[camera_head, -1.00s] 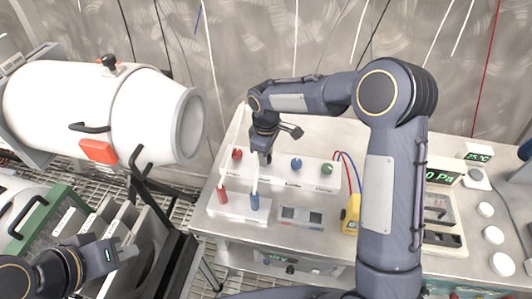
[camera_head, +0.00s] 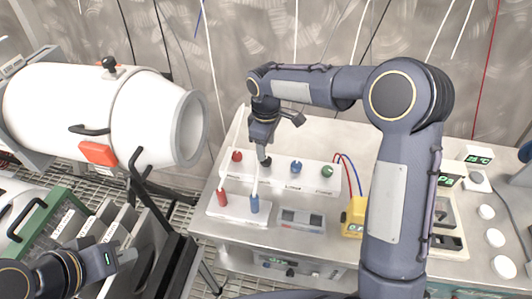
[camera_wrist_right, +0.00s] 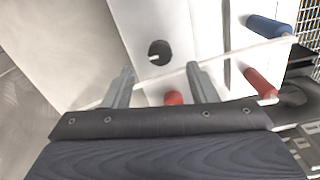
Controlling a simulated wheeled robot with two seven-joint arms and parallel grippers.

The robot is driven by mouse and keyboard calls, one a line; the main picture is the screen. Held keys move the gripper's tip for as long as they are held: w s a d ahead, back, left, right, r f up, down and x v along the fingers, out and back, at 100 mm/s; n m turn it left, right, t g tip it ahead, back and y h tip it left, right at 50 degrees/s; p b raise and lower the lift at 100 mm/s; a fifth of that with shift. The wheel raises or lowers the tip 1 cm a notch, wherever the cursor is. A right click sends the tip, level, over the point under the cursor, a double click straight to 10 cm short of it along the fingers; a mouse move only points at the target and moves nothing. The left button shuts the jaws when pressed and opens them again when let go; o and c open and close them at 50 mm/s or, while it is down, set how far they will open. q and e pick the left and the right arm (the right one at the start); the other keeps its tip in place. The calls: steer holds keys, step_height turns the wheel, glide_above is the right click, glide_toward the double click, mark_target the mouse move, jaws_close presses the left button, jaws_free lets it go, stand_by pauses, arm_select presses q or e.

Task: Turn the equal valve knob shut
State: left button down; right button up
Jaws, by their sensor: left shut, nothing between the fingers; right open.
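A white valve panel (camera_head: 310,177) on the bench carries a red knob (camera_head: 237,156), a black knob (camera_head: 265,162), a blue knob (camera_head: 296,167) and a green knob (camera_head: 327,171). Their labels are too small to read, so I cannot confirm which is the equal valve knob. My right gripper (camera_head: 263,152) is open just above the black knob. In the right wrist view the black knob (camera_wrist_right: 159,53) lies beyond the fingertips, roughly centred between them; no grip on it shows. The red knob (camera_wrist_right: 173,98) is lower, partly hidden. My left gripper (camera_head: 128,256) is shut and empty at lower left.
A yellow meter (camera_head: 354,217) with red and blue leads stands to the right. A white tank (camera_head: 100,110) is at left. Bare benchtop (camera_head: 345,137) lies behind the panel.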

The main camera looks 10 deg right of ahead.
steer(key=shift+r, duration=1.4)
steer(key=s+d+r+m+t+y, duration=0.1)
steer(key=s+d+r+m, duration=0.25)
steer(key=s, duration=0.25)
steer(key=s+d+r+m+t+y, duration=0.1)
steer(key=s+d+r+m, duration=0.1)
steer(key=s+d+r, duration=0.3)
steer(key=s+f+m+t+y, duration=0.1)
steer(key=s+m, duration=0.3)
steer(key=s, duration=0.5)
steer(key=s+d+f+m+t, duration=0.1)
steer(key=s+f+m+t, duration=0.1)
steer(key=s, duration=0.7)
steer(key=shift+d+m+t+y, duration=0.3)
steer(key=shift+m+y, duration=0.1)
steer(key=shift+m, duration=0.45)
steer(key=shift+w, duration=0.1)
